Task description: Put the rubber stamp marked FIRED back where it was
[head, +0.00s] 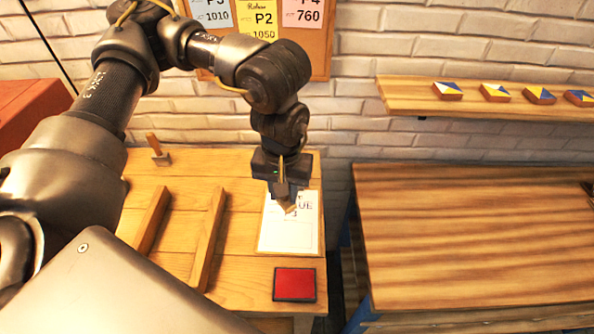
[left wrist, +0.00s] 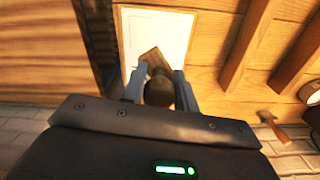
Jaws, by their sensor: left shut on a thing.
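My left gripper (head: 286,198) is shut on a wooden stamp (head: 289,208) over the white card on the left table. In the left wrist view my left gripper (left wrist: 160,86) has its two fingers on either side of the stamp's round dark knob (left wrist: 159,93), with its wooden block (left wrist: 151,59) beyond. I cannot read any marking on it, nor tell whether it touches the card. A second wooden-handled tool (head: 157,150) stands at the table's back left; it also shows in the left wrist view (left wrist: 274,129). My right gripper is out of view.
The white card (head: 290,238) bears printed text, partly hidden. A red ink pad (head: 295,285) lies in front of it. Two wooden rails (head: 151,220) (head: 209,240) lie to the left. A bare wooden table (head: 470,240) stands right, below a shelf (head: 480,105) with several painted tiles.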

